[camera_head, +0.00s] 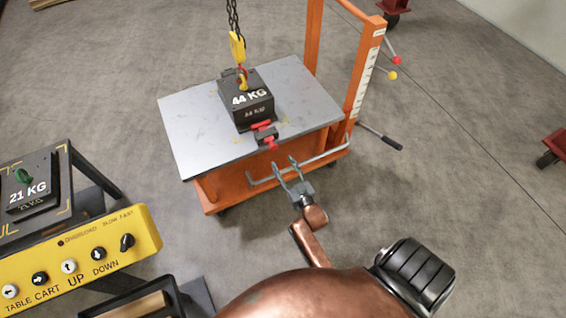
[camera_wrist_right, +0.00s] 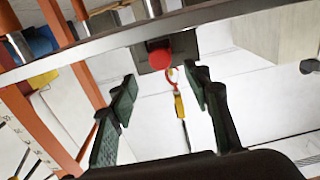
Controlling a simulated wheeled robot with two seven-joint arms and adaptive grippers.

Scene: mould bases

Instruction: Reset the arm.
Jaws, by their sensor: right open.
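My right gripper (camera_head: 285,163) is open and empty at the near edge of the orange lift cart (camera_head: 215,190), close to its grey bent handle bar (camera_head: 320,163). In the right wrist view its two dark fingers (camera_wrist_right: 163,88) stand apart, with a red knob (camera_wrist_right: 160,59) seen between them. My copper-coloured right arm reaches in from the bottom. My left gripper is not in view.
A black 44 KG block (camera_head: 246,100) sits on the cart's grey top (camera_head: 185,115), under a yellow hook (camera_head: 238,47) on a chain. A red-handled clamp (camera_head: 266,135) is at the top's near edge. At left are a 21 KG block (camera_head: 30,185) and a yellow control panel (camera_head: 90,257).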

